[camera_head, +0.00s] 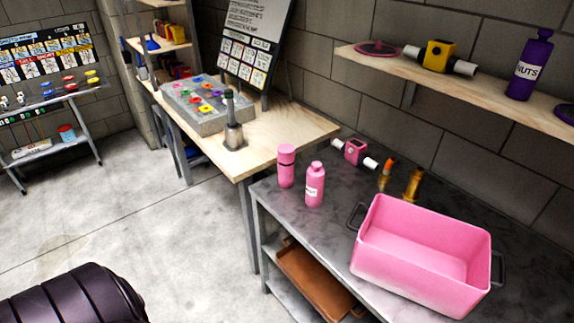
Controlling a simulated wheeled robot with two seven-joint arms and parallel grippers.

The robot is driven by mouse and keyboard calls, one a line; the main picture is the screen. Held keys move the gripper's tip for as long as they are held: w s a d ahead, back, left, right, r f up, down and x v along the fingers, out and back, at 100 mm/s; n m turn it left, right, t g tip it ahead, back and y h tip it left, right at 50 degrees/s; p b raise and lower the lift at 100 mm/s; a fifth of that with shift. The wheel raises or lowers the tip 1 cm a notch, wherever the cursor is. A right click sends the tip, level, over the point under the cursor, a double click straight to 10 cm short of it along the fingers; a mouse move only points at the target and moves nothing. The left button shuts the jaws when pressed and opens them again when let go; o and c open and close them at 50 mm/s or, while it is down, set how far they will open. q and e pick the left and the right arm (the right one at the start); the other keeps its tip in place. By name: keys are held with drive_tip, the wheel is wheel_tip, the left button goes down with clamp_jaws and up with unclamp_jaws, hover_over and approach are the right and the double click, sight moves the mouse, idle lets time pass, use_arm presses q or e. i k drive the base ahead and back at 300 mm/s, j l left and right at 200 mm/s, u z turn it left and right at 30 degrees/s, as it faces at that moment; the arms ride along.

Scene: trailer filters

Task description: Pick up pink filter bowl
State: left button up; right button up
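A plain pink cylinder with a lid-like top (286,165) stands upright near the left edge of the dark grey table (335,221); it may be the filter bowl, but I cannot tell for sure. Next to it, on the right, stands a pink bottle with a white label (315,184). Behind them lies a pink block-shaped part with white pipe ends (354,152). A large pink open bin with dark handles (425,255) stands on the right of the table and looks empty. Neither of my grippers is in view.
Small orange (388,168) and brass-coloured (412,184) items stand behind the bin. A wall shelf (490,88) holds a yellow part (438,56), a purple bottle (530,65) and discs. A wooden bench (290,126) adjoins the table's left end. The floor at left is open.

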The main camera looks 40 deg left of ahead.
sight(286, 178)
drive_tip(key=i+j+z, duration=0.1)
drive_tip(key=j, duration=0.9)
drive_tip(key=i+j+z, duration=0.15)
drive_tip(key=j, duration=0.4)
